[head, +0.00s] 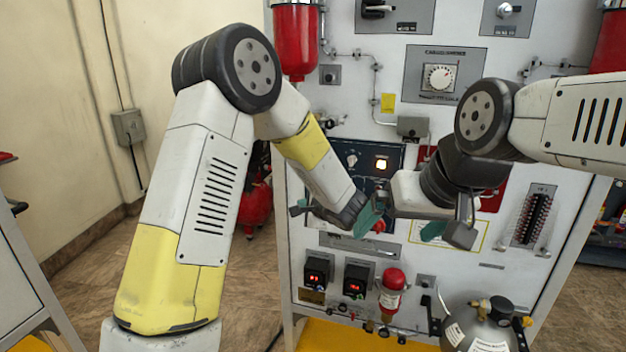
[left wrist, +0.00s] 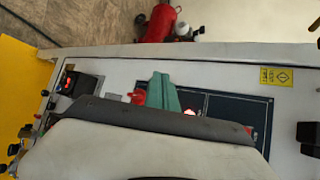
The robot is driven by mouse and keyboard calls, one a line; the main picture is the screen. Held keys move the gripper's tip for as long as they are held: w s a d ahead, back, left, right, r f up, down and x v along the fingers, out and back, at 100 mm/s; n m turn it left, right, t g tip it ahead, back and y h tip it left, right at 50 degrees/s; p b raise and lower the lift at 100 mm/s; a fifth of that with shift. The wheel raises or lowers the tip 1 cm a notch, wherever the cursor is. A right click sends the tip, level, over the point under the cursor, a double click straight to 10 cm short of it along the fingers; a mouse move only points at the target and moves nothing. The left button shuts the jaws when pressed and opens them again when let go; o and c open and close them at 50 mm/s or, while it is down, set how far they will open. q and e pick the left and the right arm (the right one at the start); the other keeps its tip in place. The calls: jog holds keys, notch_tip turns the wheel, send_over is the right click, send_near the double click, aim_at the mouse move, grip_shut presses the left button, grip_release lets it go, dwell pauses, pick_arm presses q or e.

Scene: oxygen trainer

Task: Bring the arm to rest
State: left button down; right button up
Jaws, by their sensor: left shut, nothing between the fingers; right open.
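My left arm comes in from the left in the head view. Its gripper (head: 368,218), with teal fingers, is in front of the dark control panel (head: 345,160) of the trainer cabinet. It is shut and empty. A red knob (head: 379,226) is right beside its fingertips; I cannot tell if they touch. In the left wrist view, the teal fingers (left wrist: 162,92) stand together in front of the panel, with the red knob (left wrist: 137,97) next to them. My right gripper (head: 445,232) is open and empty, to the right of the left one, before the cabinet front. Its wrist hides part of the panel.
The white cabinet (head: 480,268) fills the middle and right. A gas cylinder (head: 480,328) stands low at the right, and a small red cylinder (head: 391,290) is left of it. The floor (head: 90,280) at left is clear beside a grey cart (head: 25,270).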

pick_arm(q)
jog(key=s+a+r+n+g+y, duration=0.1)
jog(key=s+a+r+n+g, duration=0.25)
jog(key=s+a, duration=0.4)
jog(key=s+a+r+n+g, duration=0.3)
jog(key=s+a+r+n, duration=0.2)
jog(key=s+a, duration=0.3)
jog(key=s+d+r+n+h, duration=0.1)
jog(key=s+r+n+h, duration=0.1)
jog(key=s, duration=0.3)
jog(key=s+d+r+n+h, duration=0.1)
jog(key=s+r+n+h, duration=0.1)
jog(key=s, duration=0.4)
jog(key=s+d+r+n+t+h, duration=0.1)
jog(key=s+r+n+h, duration=0.1)
jog(key=s, duration=0.4)
jog(key=n+h, duration=0.1)
jog(key=h, duration=0.1)
jog(key=shift+s+h, duration=0.2)
jog(key=shift+h, duration=0.1)
jog(key=shift+n, duration=0.25)
pick_arm(e)
jog(key=shift+c, duration=0.2)
dwell(0.5)
